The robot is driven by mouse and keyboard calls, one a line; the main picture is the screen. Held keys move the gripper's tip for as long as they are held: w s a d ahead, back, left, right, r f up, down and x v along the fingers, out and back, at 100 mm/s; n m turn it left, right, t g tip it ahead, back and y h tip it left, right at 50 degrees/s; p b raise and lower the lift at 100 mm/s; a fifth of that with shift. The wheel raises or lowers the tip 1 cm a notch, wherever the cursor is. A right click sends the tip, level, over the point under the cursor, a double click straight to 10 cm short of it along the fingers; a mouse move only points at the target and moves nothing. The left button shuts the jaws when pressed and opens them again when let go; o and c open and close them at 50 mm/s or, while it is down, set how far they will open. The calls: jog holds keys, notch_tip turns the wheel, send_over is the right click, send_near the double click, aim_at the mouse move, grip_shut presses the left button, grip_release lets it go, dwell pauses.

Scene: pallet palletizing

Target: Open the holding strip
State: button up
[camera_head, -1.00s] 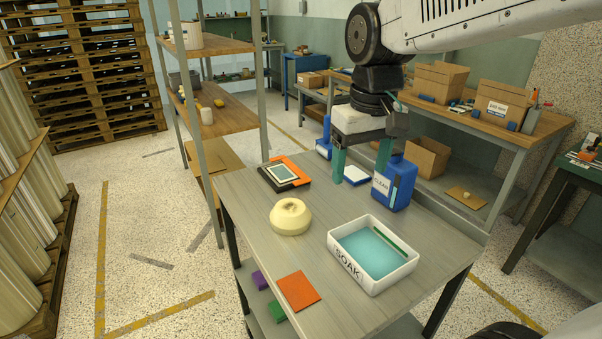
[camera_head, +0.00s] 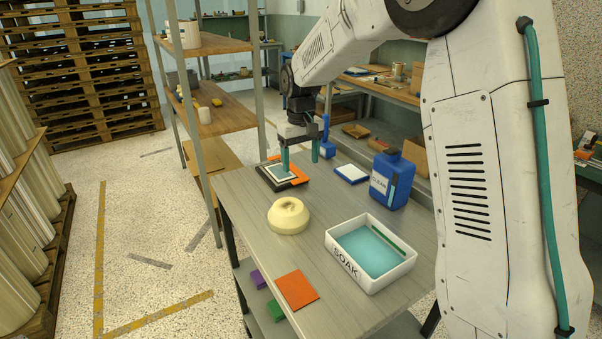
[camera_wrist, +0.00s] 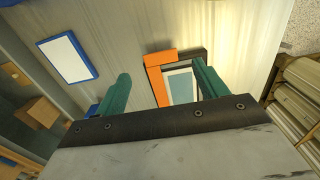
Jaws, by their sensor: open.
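The orange holding strip (camera_head: 298,172) lies as an L along the edge of a dark frame (camera_head: 265,181) with a pale teal panel (camera_head: 280,173), on the table's far left part. The strip also shows in the wrist view (camera_wrist: 156,80), between my fingers, with the panel (camera_wrist: 181,86) beside it. My gripper (camera_head: 300,160) is open and empty, its teal fingers pointing down over the frame's far side. In the wrist view my gripper (camera_wrist: 162,76) has one finger over the frame's right edge and the other left of the strip. I cannot tell the height or any contact.
A cream round piece (camera_head: 288,215), a white SOAK tray (camera_head: 408,262) and an orange square (camera_head: 297,290) lie nearer. A shelf post (camera_head: 206,150) rises left of the table.

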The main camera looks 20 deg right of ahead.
aim_at(301, 180)
jog(key=shift+f, duration=2.35)
jog(key=c, duration=1)
